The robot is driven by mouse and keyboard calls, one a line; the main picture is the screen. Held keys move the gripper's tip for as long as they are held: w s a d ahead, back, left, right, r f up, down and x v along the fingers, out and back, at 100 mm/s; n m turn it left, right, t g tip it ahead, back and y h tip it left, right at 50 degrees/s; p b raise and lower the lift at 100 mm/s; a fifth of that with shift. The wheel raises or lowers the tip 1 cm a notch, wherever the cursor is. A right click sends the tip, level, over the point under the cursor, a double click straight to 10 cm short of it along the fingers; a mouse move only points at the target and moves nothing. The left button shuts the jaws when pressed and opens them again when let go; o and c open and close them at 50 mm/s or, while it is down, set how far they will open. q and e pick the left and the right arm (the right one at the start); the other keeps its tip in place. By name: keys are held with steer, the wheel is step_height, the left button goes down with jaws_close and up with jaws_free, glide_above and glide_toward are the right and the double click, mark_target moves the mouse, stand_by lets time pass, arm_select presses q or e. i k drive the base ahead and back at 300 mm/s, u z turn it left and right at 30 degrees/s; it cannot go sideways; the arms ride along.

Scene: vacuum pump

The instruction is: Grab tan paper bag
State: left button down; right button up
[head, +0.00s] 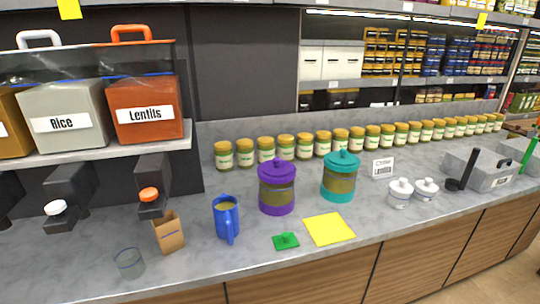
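A small tan paper bag (169,232) stands upright on the grey counter, left of the blue mug and below the orange-capped dispenser spout. Its front and top edge show in the head view. Neither of my grippers shows in the head view, and nothing touches the bag except the counter.
A clear glass (129,263) stands left of the bag and a blue mug (227,218) to its right. An orange-capped spout (149,196) hangs close above the bag. Purple (277,188) and teal (340,177) canisters, a green item (286,241) and a yellow sheet (329,229) lie further right.

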mark_target(168, 231)
steer(key=z, duration=1.75)
steer(key=i, duration=1.85)
steer(key=u, duration=2.95)
